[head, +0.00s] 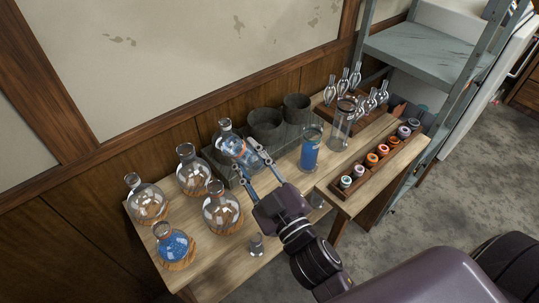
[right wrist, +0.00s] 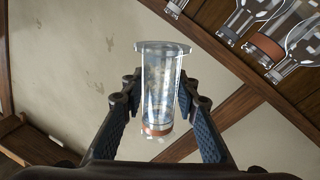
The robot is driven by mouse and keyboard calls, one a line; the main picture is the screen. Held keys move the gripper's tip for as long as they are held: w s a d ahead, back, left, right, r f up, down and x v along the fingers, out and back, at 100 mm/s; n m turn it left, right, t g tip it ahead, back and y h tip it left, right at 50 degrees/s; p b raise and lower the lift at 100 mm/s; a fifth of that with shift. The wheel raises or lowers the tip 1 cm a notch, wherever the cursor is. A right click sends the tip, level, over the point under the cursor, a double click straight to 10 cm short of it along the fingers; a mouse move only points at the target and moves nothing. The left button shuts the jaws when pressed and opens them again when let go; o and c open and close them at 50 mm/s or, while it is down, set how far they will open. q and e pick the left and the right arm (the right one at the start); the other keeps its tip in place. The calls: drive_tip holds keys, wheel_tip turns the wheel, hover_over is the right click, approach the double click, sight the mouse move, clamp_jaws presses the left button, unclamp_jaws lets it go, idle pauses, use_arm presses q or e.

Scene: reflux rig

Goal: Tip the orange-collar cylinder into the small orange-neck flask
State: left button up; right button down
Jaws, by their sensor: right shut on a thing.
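My right gripper (head: 248,158) is shut on a clear glass cylinder (right wrist: 162,85), held above the table at the near side of the grey block. In the right wrist view an orange collar (right wrist: 157,129) rings its lower end and a wide clear rim tops it. In the head view the held glass (head: 236,148) looks tilted and bluish. Several round flasks stand at left: clear ones (head: 148,203), (head: 194,178), (head: 222,213), and a smaller one with blue liquid (head: 174,247). Neck colours are too small to tell surely. My left gripper is not in view.
A cylinder with blue liquid (head: 310,152) and an empty one (head: 341,128) stand right of my gripper. A wooden rack (head: 333,183) holds coloured jars. Racked glass bulbs (head: 356,76) stand behind; shelves (head: 420,50) are beyond.

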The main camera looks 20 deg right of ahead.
drive_tip(key=w+a+f+m+g+y, duration=0.1)
drive_tip(key=w+a+f+y, duration=0.1)
drive_tip(key=a, duration=0.4)
drive_tip(key=w+a+f+m+g+y, duration=0.1)
drive_tip(key=w+a+f+g+y, duration=0.1)
drive_tip(key=a, duration=0.4)
drive_tip(key=shift+w+a+m+y+p, duration=0.3)
drive_tip(key=shift+y+p, duration=0.05)
drive_tip(key=shift+y, duration=0.25)
